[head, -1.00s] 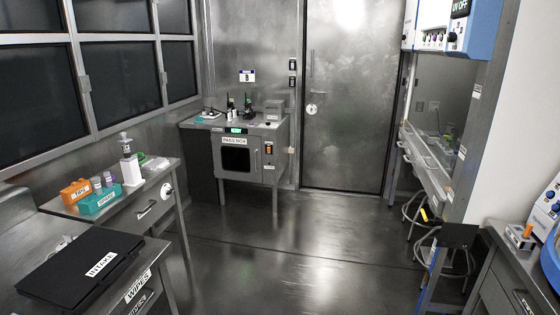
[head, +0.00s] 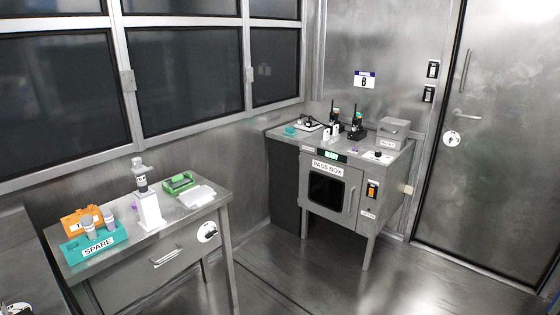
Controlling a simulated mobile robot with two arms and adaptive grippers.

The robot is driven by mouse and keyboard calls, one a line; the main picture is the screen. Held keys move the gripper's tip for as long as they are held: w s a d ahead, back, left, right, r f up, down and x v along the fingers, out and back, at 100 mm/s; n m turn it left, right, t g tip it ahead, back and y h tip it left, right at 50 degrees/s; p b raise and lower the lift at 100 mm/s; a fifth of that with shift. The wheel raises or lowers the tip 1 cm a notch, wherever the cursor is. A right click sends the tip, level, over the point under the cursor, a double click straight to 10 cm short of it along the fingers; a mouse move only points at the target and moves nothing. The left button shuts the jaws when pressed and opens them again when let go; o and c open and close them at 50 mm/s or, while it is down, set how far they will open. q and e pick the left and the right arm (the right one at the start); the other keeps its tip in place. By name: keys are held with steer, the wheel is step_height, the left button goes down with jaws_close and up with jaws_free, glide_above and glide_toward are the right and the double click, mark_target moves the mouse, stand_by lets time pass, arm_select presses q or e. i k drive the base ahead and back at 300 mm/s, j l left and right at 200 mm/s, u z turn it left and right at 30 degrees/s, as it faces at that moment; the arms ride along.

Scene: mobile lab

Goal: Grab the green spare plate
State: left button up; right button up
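On the metal side table at left lies a small bright green flat item (head: 178,182) with a dark frame, which could be the green spare plate. It lies flat behind a white stand, near the table's back edge. A teal rack (head: 95,246) labelled SPARE sits at the table's front left and holds grey-capped tubes. Neither of my grippers shows in the head view, and nothing is seen touching the green item.
The side table (head: 195,228) also holds an orange rack (head: 82,220), a white stand (head: 150,212) with a bottle-like device, and a white pad (head: 196,196). The pass box cabinet (head: 335,190) stands behind, right. Floor between them and the door is open.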

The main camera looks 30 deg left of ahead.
mark_target(166, 186)
steer(key=i+j+u, duration=0.1)
steer(key=i+u, duration=0.35)
steer(key=i+l+u, duration=0.1)
steer(key=i+u, duration=0.3)
steer(key=i+l+u, duration=0.25)
steer(key=i+u, duration=0.2)
steer(key=i, duration=0.15)
